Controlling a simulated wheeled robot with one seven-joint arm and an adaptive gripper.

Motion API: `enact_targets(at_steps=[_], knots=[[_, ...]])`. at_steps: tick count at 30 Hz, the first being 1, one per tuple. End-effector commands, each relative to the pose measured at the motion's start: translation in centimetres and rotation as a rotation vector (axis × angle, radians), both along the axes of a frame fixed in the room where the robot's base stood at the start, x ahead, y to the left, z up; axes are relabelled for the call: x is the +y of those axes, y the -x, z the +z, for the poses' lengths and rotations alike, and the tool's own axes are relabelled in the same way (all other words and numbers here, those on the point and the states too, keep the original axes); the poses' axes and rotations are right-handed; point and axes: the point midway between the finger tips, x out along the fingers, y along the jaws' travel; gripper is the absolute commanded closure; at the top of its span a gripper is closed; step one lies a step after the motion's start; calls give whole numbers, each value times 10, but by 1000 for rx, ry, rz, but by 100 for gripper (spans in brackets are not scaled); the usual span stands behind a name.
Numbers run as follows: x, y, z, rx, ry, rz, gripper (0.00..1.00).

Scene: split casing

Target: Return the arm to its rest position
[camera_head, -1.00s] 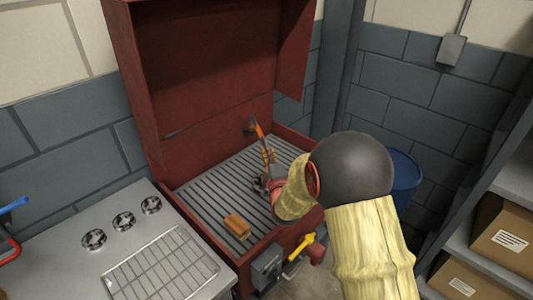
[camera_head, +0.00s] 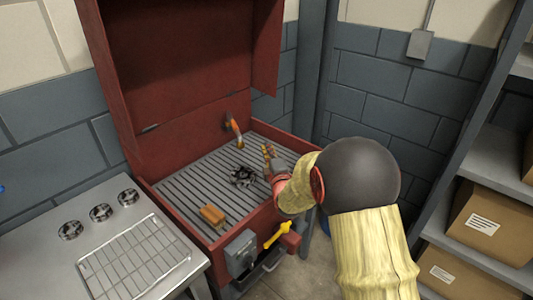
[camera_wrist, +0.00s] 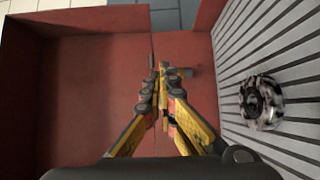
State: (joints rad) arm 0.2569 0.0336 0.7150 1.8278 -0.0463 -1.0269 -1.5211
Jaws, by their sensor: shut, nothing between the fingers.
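My gripper (camera_head: 268,156) is above the right part of the red parts washer's slatted grate (camera_head: 190,190), with its arm reaching in from the right. In the wrist view the yellow and black fingers (camera_wrist: 163,75) are closed together, with nothing between them. A dark, toothed metal part (camera_head: 243,176) lies on the grate left of my gripper, apart from it. It also shows in the wrist view (camera_wrist: 262,100), right of the fingers, with a dark ring on its top. Whether it is one piece or more, I cannot tell.
The raised red lid (camera_head: 190,70) stands behind the grate. An orange-tipped spout (camera_head: 234,128) rises at the back, and a brown block-like brush (camera_head: 212,214) lies in front. A metal bench (camera_head: 130,250) with round parts is left; shelves with boxes (camera_head: 487,222) are right.

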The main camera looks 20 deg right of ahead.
Motion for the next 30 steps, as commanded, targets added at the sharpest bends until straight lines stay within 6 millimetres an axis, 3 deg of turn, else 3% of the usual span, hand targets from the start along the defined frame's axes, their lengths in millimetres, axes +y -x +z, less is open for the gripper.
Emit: enact_targets(at_steps=[14,20,23,26,30], knots=[[1,0,1,0,-1,2,100],[17,7,27,47,-123,15,100],[35,24,51,117,-278,17,100],[58,52,71,201,-460,0,100],[88,108,92,320,-705,-57,100]])
